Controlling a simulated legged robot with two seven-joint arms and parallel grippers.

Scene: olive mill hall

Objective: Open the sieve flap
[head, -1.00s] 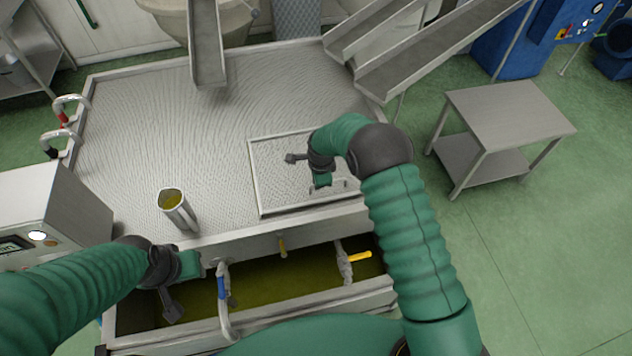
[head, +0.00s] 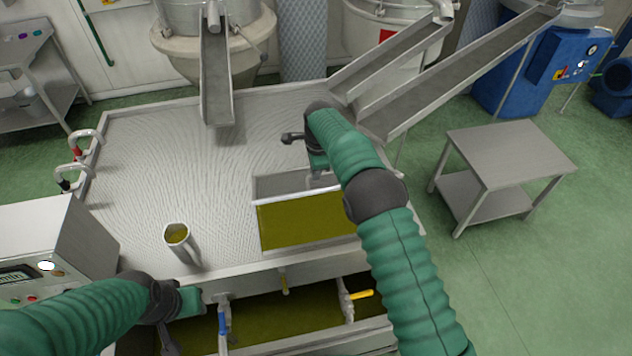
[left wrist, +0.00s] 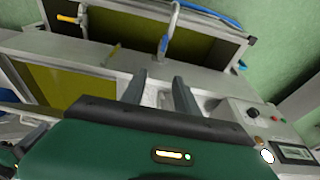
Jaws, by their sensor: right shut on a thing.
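The sieve flap (head: 280,185), a grey mesh panel in the tank top, is tilted up. Its bright near edge is raised above an opening that shows yellow-green liquid (head: 305,225). My right gripper (head: 318,176) is shut on the flap's handle, at the near part of the panel; my arm hides the fingertips and the flap's right side. My left gripper (left wrist: 161,84) is open with an empty-looking gap, near the tank's front edge. In the head view it is low at the left, and its fingers are hard to see there.
A metal jug (head: 180,243) with yellow-green contents stands on the tank top (head: 150,170), left of the opening. Valves with blue (head: 222,320) and yellow (head: 361,294) handles stick out in front. Chutes (head: 216,85) hang over the far side. A low steel table (head: 510,150) stands right.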

